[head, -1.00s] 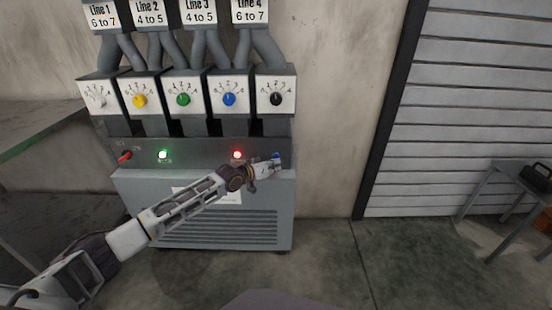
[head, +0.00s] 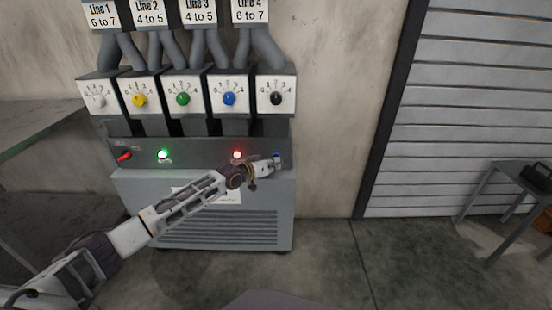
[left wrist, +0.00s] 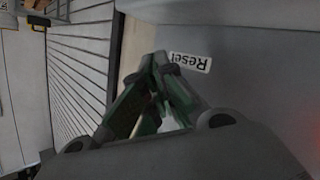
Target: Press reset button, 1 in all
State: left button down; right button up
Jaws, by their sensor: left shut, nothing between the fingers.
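The machine's control panel (head: 200,151) runs across its front below the dials. A small blue button (head: 277,155) sits at the panel's right end. My left gripper (head: 273,163) is at this end, its fingers shut and empty, right by the button and partly covering it. In the left wrist view the shut fingertips (left wrist: 160,62) point at the panel beside a white "Reset" label (left wrist: 190,63). The button is hidden there, and I cannot tell whether the fingers touch it. My right gripper is not in view.
The panel also carries a red switch (head: 124,156), a lit green lamp (head: 163,154) and a lit red lamp (head: 238,154). Dials, among them a black one (head: 276,99), sit above.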

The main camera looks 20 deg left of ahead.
pick_arm(q)
jog(key=shift+w+a+b, duration=0.1)
jog(key=shift+w+b, duration=0.2)
jog(key=shift+w, duration=0.05)
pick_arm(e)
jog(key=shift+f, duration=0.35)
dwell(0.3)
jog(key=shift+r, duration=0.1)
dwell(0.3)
pick_arm(q)
jog(key=shift+s+d+p, duration=0.2)
jog(key=shift+s+p, duration=0.55)
jog(key=shift+p, duration=0.6)
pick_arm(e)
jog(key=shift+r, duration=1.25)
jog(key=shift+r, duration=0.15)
pick_arm(q)
jog(key=s+p, duration=0.2)
jog(key=p, duration=0.1)
jog(key=s+d+p, duration=0.1)
jog(key=s+p, duration=0.2)
jog(key=p, duration=0.1)
jog(key=shift+d, duration=0.2)
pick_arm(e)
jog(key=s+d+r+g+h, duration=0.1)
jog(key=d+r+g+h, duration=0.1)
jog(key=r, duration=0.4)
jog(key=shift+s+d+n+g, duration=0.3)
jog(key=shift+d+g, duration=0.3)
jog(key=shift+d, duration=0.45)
